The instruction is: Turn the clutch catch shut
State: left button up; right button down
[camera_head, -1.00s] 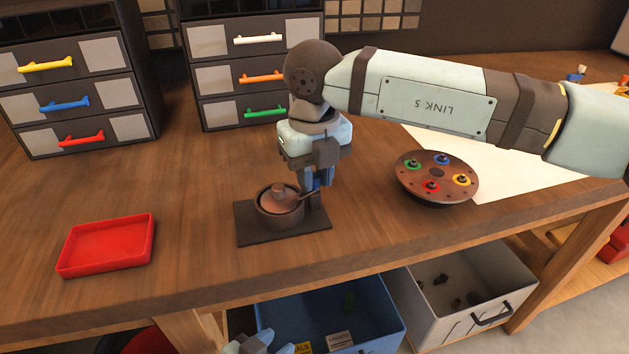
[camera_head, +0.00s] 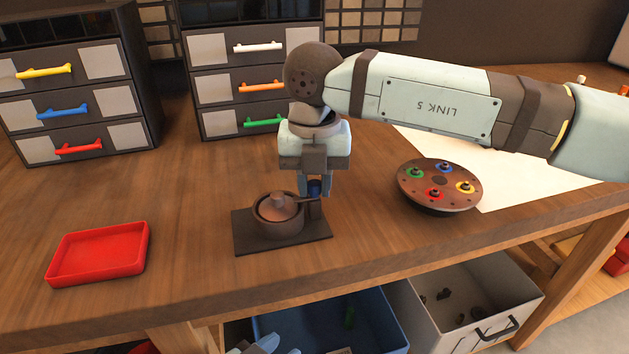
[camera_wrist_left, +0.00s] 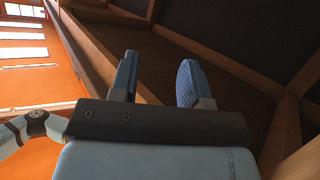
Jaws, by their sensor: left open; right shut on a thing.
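My left gripper barely shows at the bottom edge of the head view. In the left wrist view my left gripper (camera_wrist_left: 158,80) is open and empty, below the bench.
A red tray (camera_head: 98,253) lies left of the catch. A round brown disc (camera_head: 439,181) with coloured rings stands to the right, beside a white sheet (camera_head: 520,180). Drawer units (camera_head: 65,90) stand behind. A blue bin (camera_head: 375,318) and a grey bin (camera_head: 420,310) sit below.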

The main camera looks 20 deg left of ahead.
aim_at(314, 182)
pick_arm(q)
jog(key=shift+f, duration=0.15)
pick_arm(e)
jog(key=shift+r, duration=0.15)
jog(key=c, duration=1)
grip_release()
pick_arm(q)
jog(key=shift+s+d+f, duration=0.1)
jog(key=shift+s+f, duration=0.1)
jog(key=shift+s, duration=0.1)
jog(key=shift+s+a+f+g+y+p, duration=0.35)
jog(key=shift+a+f+g+p, duration=0.35)
jog(key=shift+p, duration=0.4)
pick_arm(e)
notch_tip(314, 182, up, 14)
jog(key=shift+f, duration=0.15)
